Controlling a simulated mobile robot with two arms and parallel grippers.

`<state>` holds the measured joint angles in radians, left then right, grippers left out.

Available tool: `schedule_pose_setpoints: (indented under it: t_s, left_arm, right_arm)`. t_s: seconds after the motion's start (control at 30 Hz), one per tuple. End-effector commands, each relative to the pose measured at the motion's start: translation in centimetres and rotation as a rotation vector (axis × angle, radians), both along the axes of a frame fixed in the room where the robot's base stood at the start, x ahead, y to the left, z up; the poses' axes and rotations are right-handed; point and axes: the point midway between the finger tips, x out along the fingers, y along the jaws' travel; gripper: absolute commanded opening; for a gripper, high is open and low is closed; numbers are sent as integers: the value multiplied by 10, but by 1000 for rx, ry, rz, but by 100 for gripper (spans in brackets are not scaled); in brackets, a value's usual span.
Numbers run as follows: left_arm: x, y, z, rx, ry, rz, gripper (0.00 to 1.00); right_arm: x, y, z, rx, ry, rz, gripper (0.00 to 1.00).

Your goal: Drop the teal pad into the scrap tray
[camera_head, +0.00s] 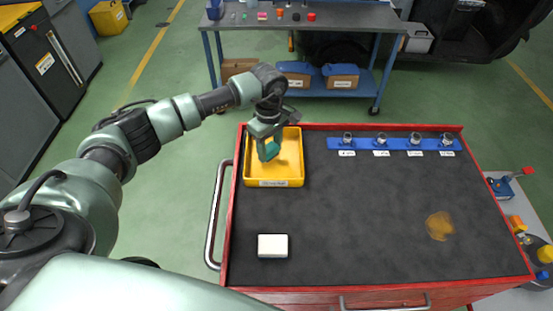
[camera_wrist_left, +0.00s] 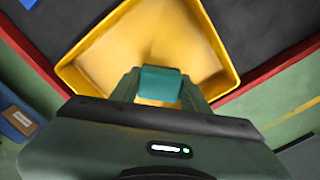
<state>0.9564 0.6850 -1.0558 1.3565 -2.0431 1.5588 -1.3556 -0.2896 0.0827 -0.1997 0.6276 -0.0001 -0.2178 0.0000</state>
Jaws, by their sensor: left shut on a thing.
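The teal pad (camera_head: 270,151) is between the fingers of my left gripper (camera_head: 268,148), which is shut on it. The pad also shows in the left wrist view (camera_wrist_left: 160,85), gripped between both fingers (camera_wrist_left: 160,92). The yellow scrap tray (camera_head: 290,172) sits at the back left corner of the red cart's dark top, with a label on its front. My left gripper holds the pad over the tray. In the left wrist view the tray (camera_wrist_left: 205,55) lies beyond the pad, and its visible floor is bare. My right gripper is not in view.
A white block (camera_head: 272,246) lies at the cart's front left. A blue rail (camera_head: 395,144) with several metal fittings stands along the back edge. An orange-brown stain (camera_head: 440,226) marks the right side. The middle of the cart top (camera_head: 350,210) is clear.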

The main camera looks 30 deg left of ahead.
Motion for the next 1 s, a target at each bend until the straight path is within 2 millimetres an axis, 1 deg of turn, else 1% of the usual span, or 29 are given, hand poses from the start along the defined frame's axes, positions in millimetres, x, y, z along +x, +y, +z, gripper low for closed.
schedule_pose_setpoints:
  t_s: [0.07,0.23,0.27,0.3,0.33,0.37,0.47,0.67,0.73,0.87,1.0]
  left_arm:
    - [0,0,-2,0,-1,0,5]
    - [0,0,-1,0,-1,0,5]
    - [0,0,-1,0,-1,0,48]
    - [0,0,-1,0,-1,0,59]
    - [0,0,-1,0,-1,0,67]
    - [0,0,-1,0,-1,0,70]
    - [0,0,-1,0,-1,0,70]
    - [0,0,-1,0,-1,0,70]
    - [1,0,2,-1,-3,1,70]
    - [2,0,18,-1,-6,1,70]
    - [2,0,43,0,-7,0,70]
  right_arm:
    - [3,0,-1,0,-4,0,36]
    - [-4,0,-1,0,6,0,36]
    - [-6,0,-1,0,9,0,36]
    - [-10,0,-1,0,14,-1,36]
    - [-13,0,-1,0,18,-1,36]
    - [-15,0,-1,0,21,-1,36]
    - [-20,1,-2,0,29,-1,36]
    - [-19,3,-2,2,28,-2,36]
    - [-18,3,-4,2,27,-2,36]
    - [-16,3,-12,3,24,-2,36]
    - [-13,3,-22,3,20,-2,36]
